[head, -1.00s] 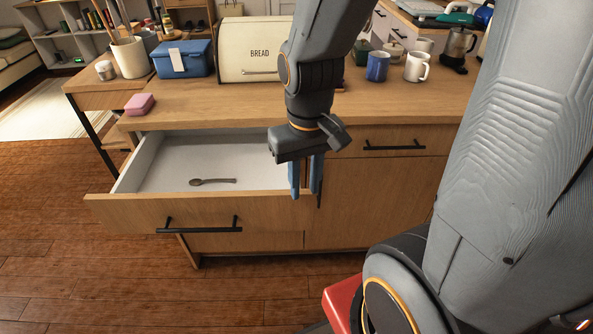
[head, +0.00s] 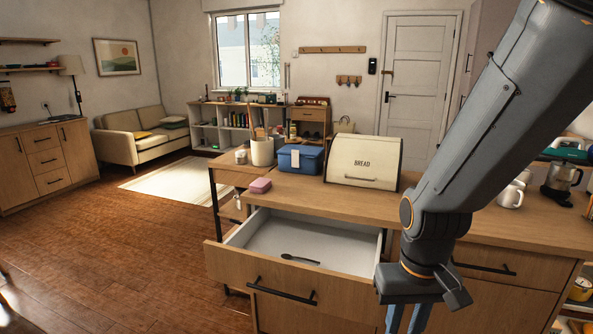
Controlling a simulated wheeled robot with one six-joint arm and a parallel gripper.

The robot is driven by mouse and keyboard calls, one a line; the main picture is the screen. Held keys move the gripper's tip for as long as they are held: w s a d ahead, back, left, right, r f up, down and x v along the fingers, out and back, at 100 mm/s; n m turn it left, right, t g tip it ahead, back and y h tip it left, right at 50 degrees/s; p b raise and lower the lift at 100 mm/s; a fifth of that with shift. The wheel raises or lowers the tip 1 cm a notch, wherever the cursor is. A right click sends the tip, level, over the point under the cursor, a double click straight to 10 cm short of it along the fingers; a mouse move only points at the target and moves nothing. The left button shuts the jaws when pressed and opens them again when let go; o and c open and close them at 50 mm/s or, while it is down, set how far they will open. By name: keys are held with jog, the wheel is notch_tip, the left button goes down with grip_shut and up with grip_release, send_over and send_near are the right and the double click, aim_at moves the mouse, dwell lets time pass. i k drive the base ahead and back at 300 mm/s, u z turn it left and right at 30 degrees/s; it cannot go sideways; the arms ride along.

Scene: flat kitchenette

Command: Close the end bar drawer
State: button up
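A wooden drawer (head: 290,287) with a black bar handle (head: 281,291) stands pulled far out at the left of the counter. Its white inside is bare except for a dark spoon (head: 300,259). My gripper (head: 407,321) points down at the drawer's right side, in front of the counter. Its two blue fingers are apart with nothing seen between them. The fingertips run to the bottom edge of the picture. I cannot tell whether they touch the drawer front. A second, closed drawer (head: 507,264) with a bar handle is to the right.
A pot (head: 262,152) holds utensils. The wooden floor (head: 120,260) left of the drawer is clear.

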aim_at(348, 253)
jog(key=z, duration=2.6)
jog(key=k, duration=0.45)
jog(key=u, duration=2.6)
